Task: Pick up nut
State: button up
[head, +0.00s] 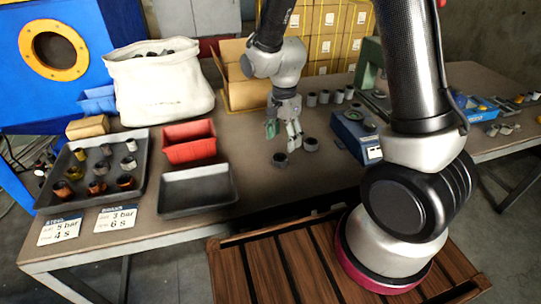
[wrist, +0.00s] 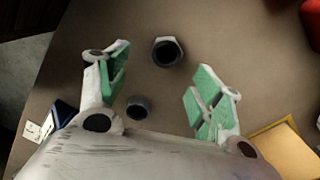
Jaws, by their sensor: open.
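Two dark grey ring-shaped pieces stand on the brown table below my gripper (head: 283,131). In the wrist view, one is a nut (wrist: 167,52) with a six-sided outline and a dark round hole, ahead of the fingertips. The other ring piece (wrist: 138,107) looks smaller and rounder and lies between the fingers, near the left one. In the head view, one piece (head: 280,159) is nearer me and the other (head: 311,144) is farther right. My gripper (wrist: 162,84) is open, green pads apart, holding nothing.
An empty grey tray (head: 198,190) and a red bin (head: 189,143) stand left of my gripper. A tray of several fittings (head: 92,172) is farther left. A blue device (head: 357,135) stands to the right, with several grey cylinders behind. The table (head: 257,190) is bare around the two pieces.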

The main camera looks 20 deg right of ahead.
aim_at(281, 155)
jog(key=shift+m, duration=0.9)
jog(key=f, duration=0.7)
jog(key=shift+w+a+f, duration=0.2)
jog(key=shift+w+f, duration=0.05)
jog(key=shift+f, duration=0.15)
jog(key=c, duration=1.2)
